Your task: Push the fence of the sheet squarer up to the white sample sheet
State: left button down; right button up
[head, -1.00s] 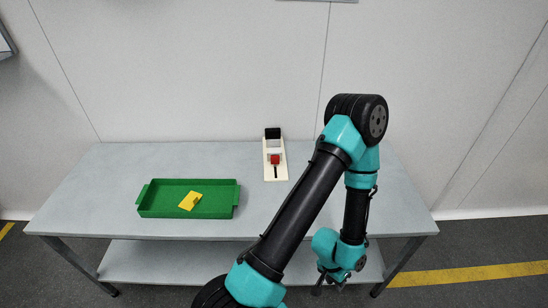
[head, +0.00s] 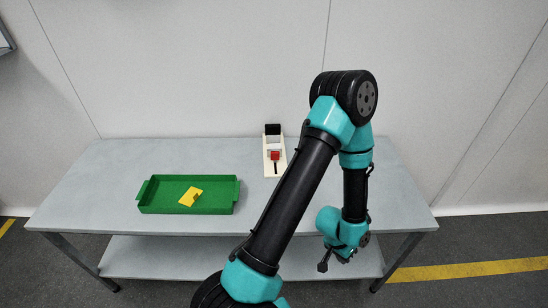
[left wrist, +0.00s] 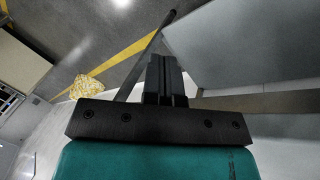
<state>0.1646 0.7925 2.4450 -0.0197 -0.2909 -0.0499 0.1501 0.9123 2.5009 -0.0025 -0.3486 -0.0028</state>
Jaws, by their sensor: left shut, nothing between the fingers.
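The sheet squarer (head: 281,169) is a narrow cream board at the back of the table, with a black block at its far end. A red block (head: 275,156), which looks like its fence, sits about midway along, over a dark slot. A small whitish patch just behind the red block may be the white sample sheet; it is too small to tell, and so is any gap. My left gripper (head: 323,266) hangs at the table's front edge, far from the squarer, to its front right. In the left wrist view its fingers (left wrist: 166,78) are together and empty. My right gripper is not seen.
A green tray (head: 146,206) with a yellow piece (head: 191,196) in it stands at the left front of the table. My left arm crosses the table's right half. The table top (head: 262,188) is clear between tray and squarer.

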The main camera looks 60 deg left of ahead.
pick_arm(q)
jog(key=w+a+r+t, duration=0.1)
jog(key=a+r, duration=0.1)
jog(key=a, duration=0.3)
jog(key=w+a+r+m+t+y, duration=0.1)
jog(key=w+a+r, duration=0.1)
jog(key=a, duration=0.3)
jog(key=w+a+r+t, duration=0.1)
jog(key=w+a+r, duration=0.1)
jog(key=a, duration=0.3)
jog(key=shift+a+r+m+y, duration=0.3)
jog(key=shift+a+r+m, duration=0.1)
jog(key=shift+r, duration=0.25)
jog(key=s+a+r, duration=0.1)
jog(key=a, duration=0.3)
jog(key=s+a+r+m+y, duration=0.1)
jog(key=a, duration=0.3)
jog(key=a+r+t+y, duration=0.1)
jog(key=a, duration=0.3)
jog(key=shift+s+r+m, duration=0.25)
jog(key=shift+s+m, duration=0.15)
jog(key=s+a+r+m+y, duration=0.1)
jog(key=s+a+r, duration=0.1)
jog(key=a, duration=0.4)
jog(key=s+a+r+m+y, duration=0.1)
jog(key=s+a+r, duration=0.2)
jog(key=s+a, duration=0.2)
jog(key=shift+a+r+t+y, duration=0.2)
jog(key=shift+a+t+y, duration=0.15)
jog(key=shift+a, duration=0.65)
